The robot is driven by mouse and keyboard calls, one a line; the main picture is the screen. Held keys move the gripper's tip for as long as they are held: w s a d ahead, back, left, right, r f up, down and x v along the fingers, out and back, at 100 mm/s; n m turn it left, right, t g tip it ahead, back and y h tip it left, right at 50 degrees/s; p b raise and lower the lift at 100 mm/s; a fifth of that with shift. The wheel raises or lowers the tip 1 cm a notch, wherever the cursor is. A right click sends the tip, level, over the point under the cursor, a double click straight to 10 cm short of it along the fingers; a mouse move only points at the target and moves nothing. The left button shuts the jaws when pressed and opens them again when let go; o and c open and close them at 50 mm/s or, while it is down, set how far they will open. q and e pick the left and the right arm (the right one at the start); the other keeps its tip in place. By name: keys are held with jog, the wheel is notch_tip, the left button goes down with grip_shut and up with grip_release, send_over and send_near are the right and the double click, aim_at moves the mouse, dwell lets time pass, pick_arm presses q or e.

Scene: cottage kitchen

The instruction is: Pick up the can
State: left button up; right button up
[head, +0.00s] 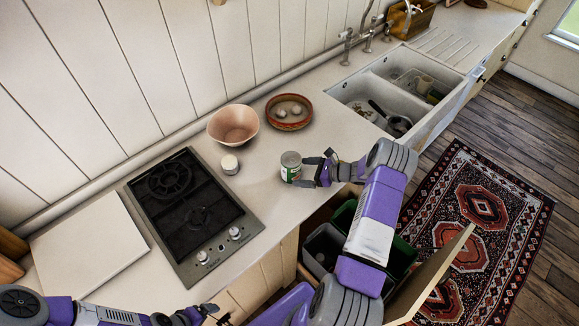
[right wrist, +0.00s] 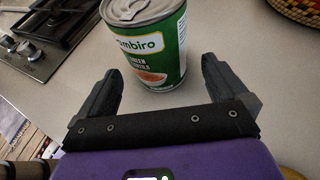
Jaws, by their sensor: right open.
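The can (head: 291,168) stands upright on the worktop, right of the stove. It has a metal lid and a green and white label. In the right wrist view the can (right wrist: 149,42) is just beyond the fingertips and in line with the gap between them. My right gripper (head: 313,170) is open and empty beside the can; its two dark fingers show spread in the right wrist view (right wrist: 160,78). My left gripper (head: 205,312) is low at the bottom left of the head view, in front of the worktop; its jaws are too small and unclear to judge.
A small white jar (head: 230,165), a pink bowl (head: 233,126) and a patterned bowl (head: 271,115) holding round items stand behind the can. The stove (head: 222,224) is at left, the sink (head: 352,91) at right. An open drawer with bins (head: 325,243) lies below my right arm.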

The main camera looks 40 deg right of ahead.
aim_at(293, 159)
jog(key=shift+w+a+r, duration=0.1)
jog(key=shift+w+a, duration=0.25)
jog(key=x, duration=0.4)
jog(key=shift+w+a+r, duration=0.1)
jog(key=shift+a+r, duration=0.05)
jog(key=shift+r, duration=0.05)
jog(key=c, duration=0.9)
jog(key=shift+r, duration=0.15)
notch_tip(293, 159, up, 10)
jog(key=shift+f, duration=0.1)
